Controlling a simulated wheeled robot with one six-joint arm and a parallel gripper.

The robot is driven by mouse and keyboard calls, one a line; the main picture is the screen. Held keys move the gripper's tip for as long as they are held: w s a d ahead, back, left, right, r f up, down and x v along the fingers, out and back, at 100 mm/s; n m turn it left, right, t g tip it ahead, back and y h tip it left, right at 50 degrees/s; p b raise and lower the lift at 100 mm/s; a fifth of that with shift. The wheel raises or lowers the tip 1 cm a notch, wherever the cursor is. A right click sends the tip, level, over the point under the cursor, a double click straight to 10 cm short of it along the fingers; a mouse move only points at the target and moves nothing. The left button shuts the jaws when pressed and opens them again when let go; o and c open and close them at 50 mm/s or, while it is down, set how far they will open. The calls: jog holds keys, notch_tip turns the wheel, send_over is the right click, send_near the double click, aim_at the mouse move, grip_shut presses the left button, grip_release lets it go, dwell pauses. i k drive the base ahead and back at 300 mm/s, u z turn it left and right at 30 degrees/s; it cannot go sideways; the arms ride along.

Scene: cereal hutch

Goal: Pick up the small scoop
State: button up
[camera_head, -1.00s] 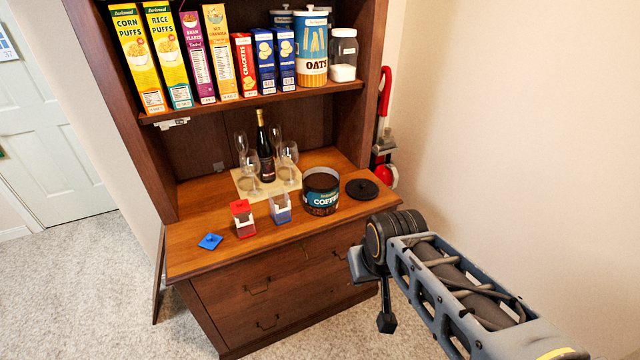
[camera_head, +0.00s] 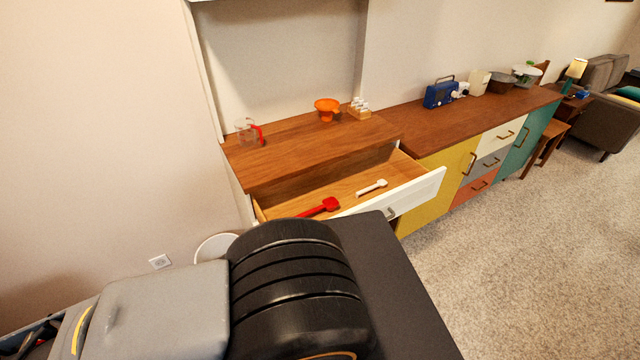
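A small white scoop (camera_head: 371,188) lies in an open drawer (camera_head: 350,179) under a wooden counter. A larger red scoop (camera_head: 322,207) lies to its left in the same drawer, its handle end partly hidden by my arm. The two scoops are apart. My arm fills the lower left and middle of the view, in front of the drawer. My gripper is not in view.
On the counter (camera_head: 290,160) stand a clear measuring cup with a red handle (camera_head: 247,131), an orange funnel-like item (camera_head: 327,108) and a small rack of white-topped jars (camera_head: 359,107). A coloured sideboard (camera_head: 450,178) adjoins at the right. Carpet (camera_head: 520,240) is clear at right.

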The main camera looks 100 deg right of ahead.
aim_at(381, 183)
jog(key=z, duration=3.8)
jog(key=k, duration=1)
jog(key=z, duration=0.9)
jog(key=i, duration=1.4)
jog(key=u, duration=1)
jog(key=i, duration=0.4)
jog(key=u, duration=0.4)
